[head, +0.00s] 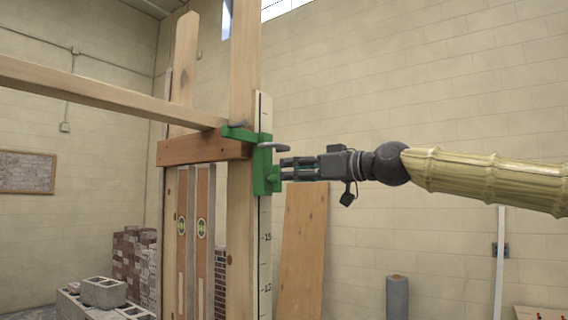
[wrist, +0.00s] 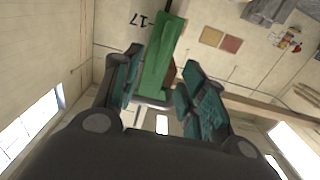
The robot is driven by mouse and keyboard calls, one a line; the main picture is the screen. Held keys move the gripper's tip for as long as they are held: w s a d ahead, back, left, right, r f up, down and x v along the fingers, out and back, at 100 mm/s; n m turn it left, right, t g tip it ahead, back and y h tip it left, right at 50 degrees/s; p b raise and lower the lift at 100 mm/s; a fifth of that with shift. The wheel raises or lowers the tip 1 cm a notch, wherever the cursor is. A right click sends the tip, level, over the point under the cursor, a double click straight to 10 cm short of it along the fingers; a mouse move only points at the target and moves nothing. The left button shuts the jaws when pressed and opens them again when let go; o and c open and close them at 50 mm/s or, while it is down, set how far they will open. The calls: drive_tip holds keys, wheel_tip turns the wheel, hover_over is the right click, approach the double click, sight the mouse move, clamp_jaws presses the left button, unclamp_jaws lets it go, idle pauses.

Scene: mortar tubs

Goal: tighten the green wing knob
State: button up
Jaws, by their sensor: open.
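A green bracket (head: 263,152) is fixed to the upright wooden post beside a white measuring strip. The green wing knob (head: 275,178) juts from the bracket's lower right side, small and partly hidden by my fingertips. My gripper (head: 283,168) is level, pointing left at the bracket, with its fingertips close to the knob. In the wrist view, the teal-padded fingers (wrist: 162,93) stand apart and the green bracket (wrist: 158,58) shows between and beyond them. The knob is not distinct there, and I cannot tell whether the fingers touch it.
A wooden beam (head: 110,94) meets the post from the left. A leaning board (head: 303,240) stands below my gripper.

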sight(275, 178)
drive_tip(key=shift+p+x, duration=0.85)
drive_tip(key=shift+x, duration=1.3)
drive_tip(key=shift+c, duration=0.4)
